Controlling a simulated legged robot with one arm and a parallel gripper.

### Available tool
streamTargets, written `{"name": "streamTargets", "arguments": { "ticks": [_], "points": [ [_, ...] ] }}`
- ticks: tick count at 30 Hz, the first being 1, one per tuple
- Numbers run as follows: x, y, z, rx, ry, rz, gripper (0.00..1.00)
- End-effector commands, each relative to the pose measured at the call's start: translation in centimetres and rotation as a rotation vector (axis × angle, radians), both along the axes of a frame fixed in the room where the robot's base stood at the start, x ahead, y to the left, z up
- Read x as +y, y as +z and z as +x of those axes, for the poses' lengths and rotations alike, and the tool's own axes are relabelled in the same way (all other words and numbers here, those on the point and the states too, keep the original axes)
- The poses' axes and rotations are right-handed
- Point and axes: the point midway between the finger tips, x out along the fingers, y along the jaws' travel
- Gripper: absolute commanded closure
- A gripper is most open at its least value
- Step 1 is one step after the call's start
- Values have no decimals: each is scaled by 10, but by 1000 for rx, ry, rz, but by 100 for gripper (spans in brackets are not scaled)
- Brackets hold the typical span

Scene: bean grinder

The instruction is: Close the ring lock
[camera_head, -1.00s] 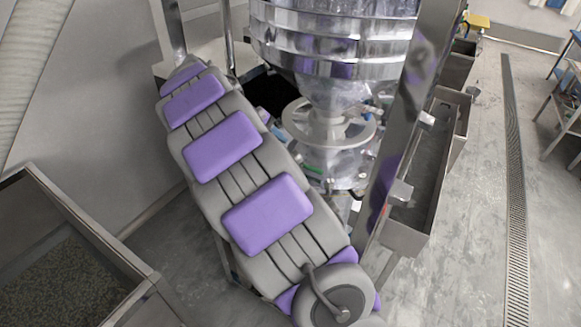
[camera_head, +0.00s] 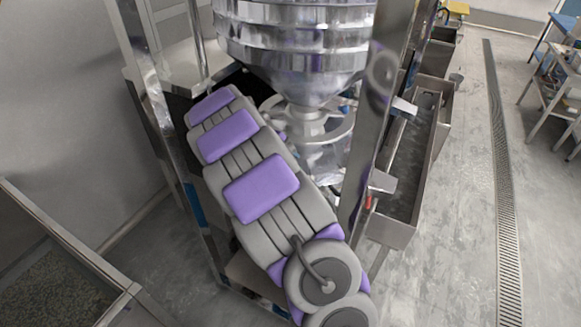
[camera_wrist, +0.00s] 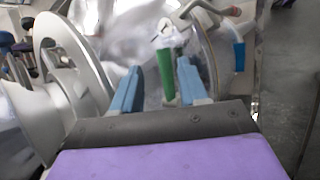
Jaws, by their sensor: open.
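In the wrist view, the two blue fingers of my gripper (camera_wrist: 157,88) are spread apart. A green handle-like piece (camera_wrist: 166,72) with a pale top shows between them, nearer the right finger; I cannot tell whether it touches. It appears to be on the ring lock, whose curved thin band (camera_wrist: 212,65) shows to the right around a shiny, clear part. Whether the band is closed cannot be told. In the head view, my arm hides the gripper and the green piece.
A broad pale ring (camera_head: 333,129) surrounds the neck below the large steel hopper (camera_head: 302,45); in the wrist view it stands close on the left (camera_wrist: 72,62). Steel posts (camera_head: 375,110) flank my arm. A steel trough (camera_head: 405,180) is at right; open floor lies beyond.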

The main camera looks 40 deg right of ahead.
Motion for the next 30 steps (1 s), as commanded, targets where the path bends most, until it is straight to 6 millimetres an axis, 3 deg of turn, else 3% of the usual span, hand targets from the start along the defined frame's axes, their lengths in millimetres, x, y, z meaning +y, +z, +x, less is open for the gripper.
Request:
{"name": "streamTargets", "arguments": {
  "ticks": [3, 11, 18, 23, 30],
  "points": [
    [-2, -12, -2, 2, 2, -7, 57],
    [4, -18, -3, -2, 4, -21, 57],
    [-9, -22, -3, 0, 3, -9, 58],
    [-14, -24, -4, 0, 2, -3, 73],
    [-5, -19, -2, -3, 4, -14, 96]
  ]
}}
